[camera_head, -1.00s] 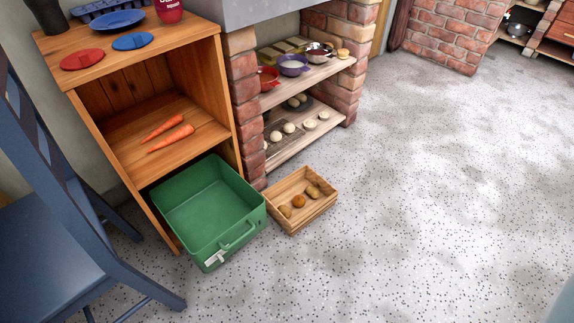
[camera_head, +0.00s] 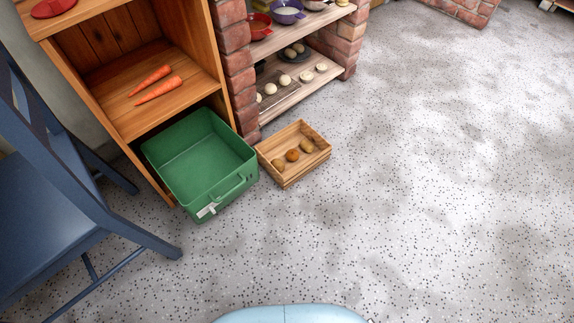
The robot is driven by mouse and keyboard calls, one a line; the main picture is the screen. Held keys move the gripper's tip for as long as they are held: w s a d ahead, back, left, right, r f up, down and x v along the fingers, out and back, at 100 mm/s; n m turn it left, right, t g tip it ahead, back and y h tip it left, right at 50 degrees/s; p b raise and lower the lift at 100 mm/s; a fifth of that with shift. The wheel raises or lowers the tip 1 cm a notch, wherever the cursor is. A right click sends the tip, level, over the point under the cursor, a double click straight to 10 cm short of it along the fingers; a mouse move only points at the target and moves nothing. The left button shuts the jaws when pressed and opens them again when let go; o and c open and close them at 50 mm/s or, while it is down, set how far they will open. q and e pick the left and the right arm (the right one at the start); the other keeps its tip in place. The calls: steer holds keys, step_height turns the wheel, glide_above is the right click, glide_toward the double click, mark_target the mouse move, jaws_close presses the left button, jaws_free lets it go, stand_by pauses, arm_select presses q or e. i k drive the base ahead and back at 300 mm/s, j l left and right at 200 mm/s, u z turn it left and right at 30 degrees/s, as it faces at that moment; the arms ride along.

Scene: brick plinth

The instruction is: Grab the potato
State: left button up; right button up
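A small wooden crate (camera_head: 287,178) stands on the floor near the centre, right of the green bin. Several small roundish items lie in it. A brown one (camera_head: 278,163) on the left and another brown one (camera_head: 306,146) on the right look like potatoes. A more orange one (camera_head: 292,155) lies between them and may be an onion. Neither of my grippers shows in the head view.
A green bin (camera_head: 196,194) with a handle stands against the crate's left side. Behind are a wooden cabinet with carrots (camera_head: 157,89) and brick-sided shelves (camera_head: 287,88) with bowls. A blue chair (camera_head: 40,222) stands at the left. The floor (camera_head: 440,190) is open at right and front.

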mark_target(279, 164)
steer(key=i+l, duration=0.4)
steer(key=i, duration=0.2)
steer(key=i+l+u, duration=0.15)
steer(key=i+l, duration=0.25)
steer(key=i, duration=0.2)
steer(key=i+l+u, duration=0.1)
steer(key=u, duration=1)
